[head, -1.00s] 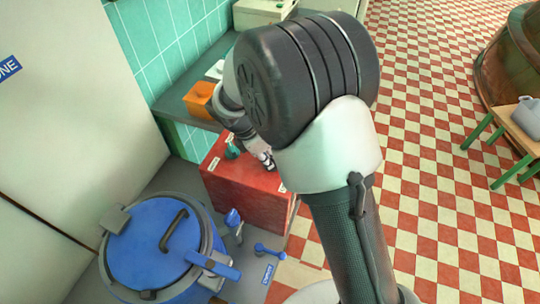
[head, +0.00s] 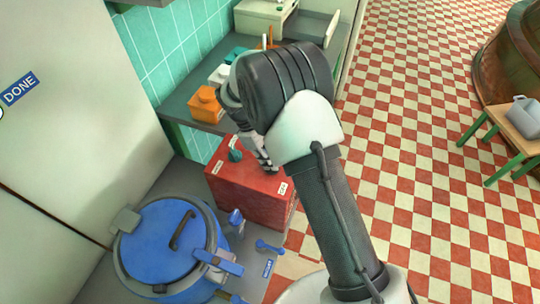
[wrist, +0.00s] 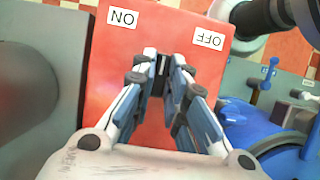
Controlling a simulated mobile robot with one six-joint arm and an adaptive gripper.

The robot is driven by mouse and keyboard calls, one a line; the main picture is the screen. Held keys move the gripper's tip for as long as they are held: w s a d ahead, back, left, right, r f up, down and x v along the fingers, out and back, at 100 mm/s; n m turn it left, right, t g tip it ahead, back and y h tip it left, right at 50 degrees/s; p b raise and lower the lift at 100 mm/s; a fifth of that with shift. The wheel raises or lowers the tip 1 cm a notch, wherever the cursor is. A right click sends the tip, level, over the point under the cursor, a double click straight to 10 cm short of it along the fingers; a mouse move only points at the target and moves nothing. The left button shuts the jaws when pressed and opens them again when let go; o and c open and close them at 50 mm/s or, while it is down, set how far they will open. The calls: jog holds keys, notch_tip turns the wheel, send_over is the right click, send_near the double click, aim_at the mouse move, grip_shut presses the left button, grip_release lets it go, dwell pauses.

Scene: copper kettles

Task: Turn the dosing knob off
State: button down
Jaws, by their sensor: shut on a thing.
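The red box (head: 240,193) stands beside the blue lidded vessel. In the wrist view its red top (wrist: 110,70) carries an ON label (wrist: 123,18) and an OFF label (wrist: 207,39), both upside down. My gripper (wrist: 163,68) is over this top, its fingers close together on a small dark piece with a pale line, which I take to be the dosing knob (wrist: 160,76). The fingers hide most of it, so its exact angle is hard to tell. In the head view my gripper (head: 268,164) is at the box's right part. A separate teal knob (head: 235,156) sits to the left.
The blue vessel (head: 165,243) with a clamped lid stands in front of the box. An orange container (head: 205,104) is on the counter behind. A small blue lever (head: 268,247) lies near the box's front. Checkered floor (head: 420,200) is open on the right.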

jog(key=m, duration=0.2)
jog(key=m+g+p, duration=0.1)
jog(key=m, duration=0.1)
jog(key=shift+w+d+m+g+y, duration=0.1)
jog(key=shift+m+g+y, duration=0.2)
jog(key=shift+y, duration=0.1)
jog(key=m+y+p, duration=0.1)
jog(key=m, duration=0.3)
jog(key=shift+w+g, duration=0.1)
jog(key=shift+g, duration=0.3)
jog(key=shift+m+y, duration=0.3)
jog(key=c, duration=1.6)
grip_release()
jog(key=shift+d, duration=0.1)
jog(key=shift+r, duration=0.1)
